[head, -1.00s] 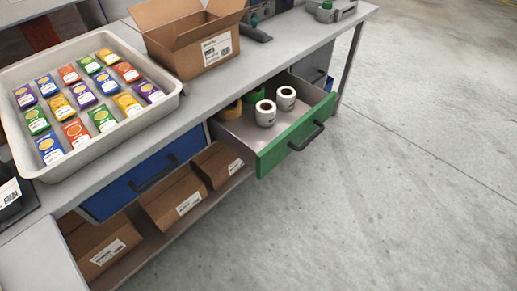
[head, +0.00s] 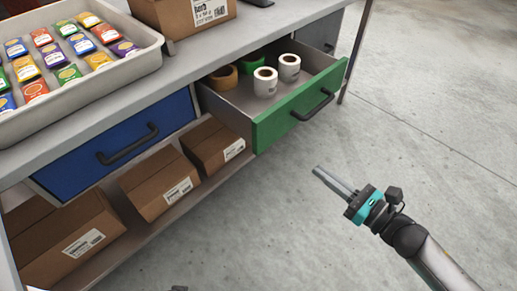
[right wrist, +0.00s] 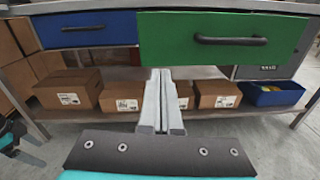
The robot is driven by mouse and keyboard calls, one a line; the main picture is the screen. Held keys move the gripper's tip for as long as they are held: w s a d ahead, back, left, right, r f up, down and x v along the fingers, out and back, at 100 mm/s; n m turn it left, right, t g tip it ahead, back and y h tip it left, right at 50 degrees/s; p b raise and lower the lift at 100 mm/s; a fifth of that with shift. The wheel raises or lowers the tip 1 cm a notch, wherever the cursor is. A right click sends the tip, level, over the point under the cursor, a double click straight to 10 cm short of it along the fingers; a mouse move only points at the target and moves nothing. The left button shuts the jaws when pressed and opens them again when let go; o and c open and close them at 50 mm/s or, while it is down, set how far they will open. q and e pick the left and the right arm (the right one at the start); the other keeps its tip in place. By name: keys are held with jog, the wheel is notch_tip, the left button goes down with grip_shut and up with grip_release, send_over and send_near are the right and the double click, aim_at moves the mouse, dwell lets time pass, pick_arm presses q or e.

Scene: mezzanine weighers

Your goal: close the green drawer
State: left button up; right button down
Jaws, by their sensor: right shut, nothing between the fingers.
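The green drawer (head: 300,104) stands pulled out from under the bench, with its dark bar handle (head: 313,104) on the front. Inside lie two white rolls, a tan roll and a green roll. In the right wrist view the green drawer front (right wrist: 222,55) fills the upper right. My right gripper (head: 317,170) is shut and empty, in front of and below the drawer front, apart from it. Its fingers also show in the right wrist view (right wrist: 160,74). A teal and black part at that view's left edge seems to be my left gripper (right wrist: 14,136); its jaws cannot be made out.
A shut blue drawer (head: 115,148) sits left of the green one. Cardboard boxes (head: 157,182) stand on the lower shelf. A tray (head: 95,92) of colored packets and a carton (head: 180,15) stand on the bench. The floor at right is clear.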

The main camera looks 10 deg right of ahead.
jog(key=a+n, duration=0.1)
jog(key=n, duration=0.1)
jog(key=b, duration=0.2)
send_near(266, 133)
jog(key=shift+y, duration=0.3)
jog(key=x, duration=0.4)
jog(key=shift+w+f, duration=0.3)
jog(key=shift+w, duration=0.15)
pick_arm(q)
jog(key=shift+t, duration=0.3)
jog(key=shift+w+d+r+b, duration=0.1)
jog(key=shift+w+d+r, duration=0.1)
jog(key=shift+w+r, duration=0.5)
jog(key=shift+w+d+r+b, duration=0.15)
jog(key=shift+w+r, duration=0.1)
jog(key=shift+r, duration=0.7)
jog(key=shift+w+d+r+b, duration=0.1)
jog(key=shift+w+d+r, duration=0.1)
jog(key=shift+w+r, duration=0.5)
pick_arm(e)
jog(key=shift+x, duration=1.1)
pick_arm(q)
jog(key=shift+s+r, duration=0.15)
jog(key=shift+s, duration=0.05)
pick_arm(e)
jog(key=shift+a, duration=0.1)
